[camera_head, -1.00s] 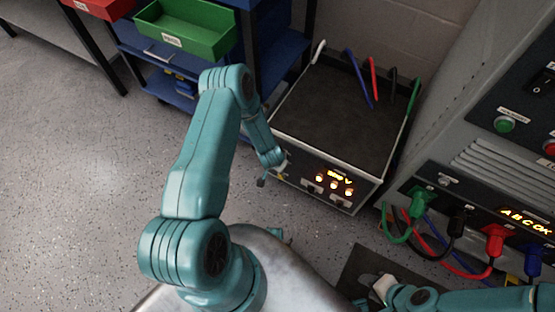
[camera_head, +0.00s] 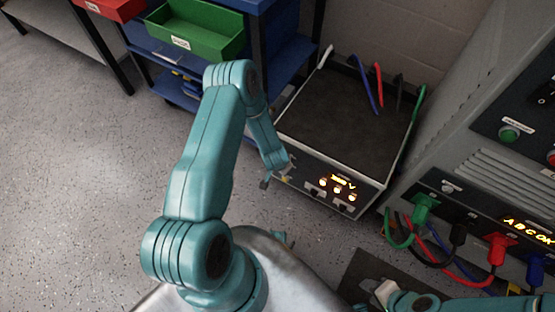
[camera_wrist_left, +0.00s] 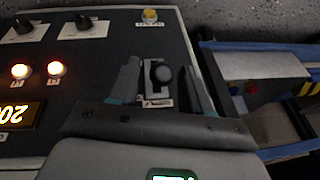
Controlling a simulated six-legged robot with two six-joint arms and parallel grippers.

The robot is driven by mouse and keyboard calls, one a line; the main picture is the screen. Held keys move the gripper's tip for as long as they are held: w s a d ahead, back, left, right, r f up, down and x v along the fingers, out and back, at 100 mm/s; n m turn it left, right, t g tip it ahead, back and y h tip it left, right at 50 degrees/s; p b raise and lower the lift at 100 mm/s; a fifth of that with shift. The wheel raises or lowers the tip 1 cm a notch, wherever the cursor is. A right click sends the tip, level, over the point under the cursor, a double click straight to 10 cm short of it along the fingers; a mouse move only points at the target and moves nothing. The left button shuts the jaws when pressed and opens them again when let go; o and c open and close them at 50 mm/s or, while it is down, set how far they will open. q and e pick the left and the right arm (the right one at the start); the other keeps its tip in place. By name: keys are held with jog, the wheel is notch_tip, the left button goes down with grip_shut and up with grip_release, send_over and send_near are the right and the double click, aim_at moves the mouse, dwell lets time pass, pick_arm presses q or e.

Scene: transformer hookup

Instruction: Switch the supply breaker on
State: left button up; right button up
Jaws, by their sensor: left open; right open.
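The supply unit (camera_head: 345,120) is a low box with a dark top and a front panel with lit orange displays. My left gripper (camera_wrist_left: 163,88) is open, with one finger on each side of the lever; contact cannot be told. In the head view the left gripper (camera_head: 277,176) is at the left end of the front panel and hides that part. My right gripper (camera_head: 378,291) is open and empty at the bottom right.
A grey cabinet (camera_head: 450,140) with plugged coloured cables (camera_head: 445,255) stands at the right. Loose cable ends (camera_head: 378,85) rise behind the box. A blue shelf cart with a green bin (camera_head: 195,30) is behind left. Knobs (camera_wrist_left: 85,25) and a yellow button (camera_wrist_left: 150,16) are near the lever.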

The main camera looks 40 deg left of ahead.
pick_arm(q)
jog(key=p+v, duration=0.3)
jog(key=v, duration=1)
jog(key=shift+r, duration=0.25)
jog(key=d+m+h, duration=0.2)
jog(key=d+m, duration=0.1)
jog(key=d, duration=0.8)
jog(key=s+d+r+n+g+h, duration=0.2)
jog(key=s+d+n+g+h, duration=0.15)
jog(key=s+d, duration=0.65)
notch_tip(320, 180, up, 15)
jog(key=p, duration=1.4)
jog(key=shift+f+h+p, duration=0.2)
jog(key=shift+h+p, duration=0.15)
